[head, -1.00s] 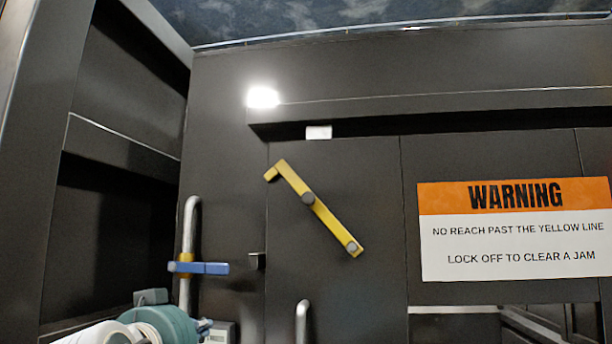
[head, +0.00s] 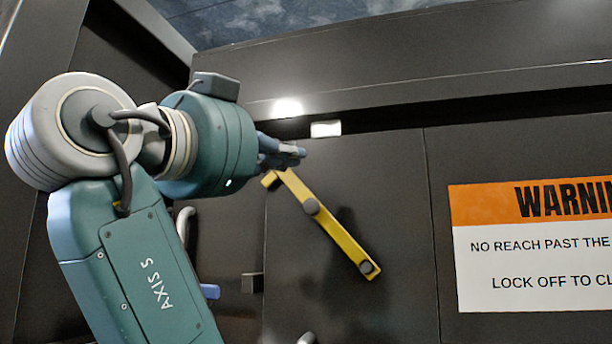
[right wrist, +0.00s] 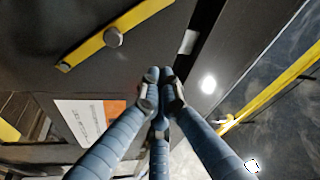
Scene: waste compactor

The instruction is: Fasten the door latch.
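A yellow bar (head: 340,236) with a short hooked upper end and two grey round knobs lies slanted on the dark door panel (head: 390,200), running from upper left to lower right. It also shows in the right wrist view (right wrist: 112,36). My right gripper (head: 300,152) is just above the bar's upper end; contact cannot be told. In the right wrist view its blue fingers (right wrist: 160,80) are drawn together at the tips, with nothing visible between them. A blue handle (head: 210,291) is mostly hidden behind my right arm, left of a dark block (head: 252,283). My left gripper is out of view.
A small white block (head: 325,128) sits at the recess above the door. An orange-and-white warning sign (head: 535,245) is at the right. A grey curved bar (head: 184,222) is partly hidden by my arm. A yellow rail (right wrist: 280,80) crosses the right wrist view.

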